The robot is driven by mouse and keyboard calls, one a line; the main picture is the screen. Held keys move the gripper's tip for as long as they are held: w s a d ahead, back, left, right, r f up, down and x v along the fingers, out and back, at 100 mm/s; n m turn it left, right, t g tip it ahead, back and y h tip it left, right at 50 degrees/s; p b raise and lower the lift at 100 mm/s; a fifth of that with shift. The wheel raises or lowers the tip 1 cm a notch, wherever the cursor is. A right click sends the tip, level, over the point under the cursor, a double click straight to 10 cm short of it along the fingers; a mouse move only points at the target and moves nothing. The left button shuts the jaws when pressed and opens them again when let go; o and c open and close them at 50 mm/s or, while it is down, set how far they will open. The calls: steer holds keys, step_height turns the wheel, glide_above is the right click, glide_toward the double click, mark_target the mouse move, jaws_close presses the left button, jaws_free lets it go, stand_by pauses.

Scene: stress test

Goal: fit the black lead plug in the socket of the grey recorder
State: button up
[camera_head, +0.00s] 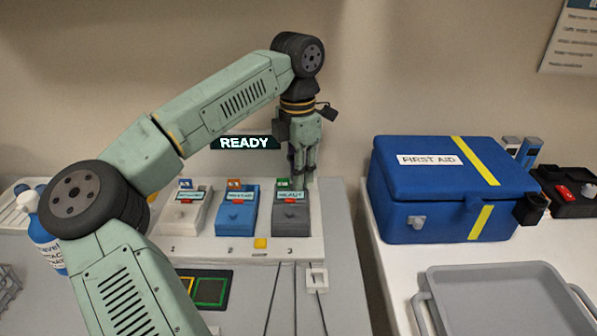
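The grey recorder (291,217) stands at the right end of the white board (232,247), above the number 3, with a green tab (283,184) at its back. My gripper (301,172) points down just behind and above the back right of this recorder. Its fingers look close together, but what lies between them is too small and dark to tell. I cannot make out the black lead plug or the socket. Dark leads (296,300) run along the grey surface in front of the board. A small white block (316,278) sits on the rightmost lead.
A white unit (186,213) and a blue unit (237,215) stand left of the grey recorder. A READY sign (245,143) is behind. A blue first aid box (435,195) and grey tray (505,300) occupy the right table, across a gap. A bottle (45,245) stands left.

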steer(key=shift+r, duration=0.1)
steer(key=shift+r+p, duration=1.55)
steer(key=shift+r, duration=0.4)
steer(key=o, duration=0.6)
steer(key=shift+c, duration=0.2)
steer(key=shift+r+p, duration=1.1)
steer(key=shift+r, duration=0.4)
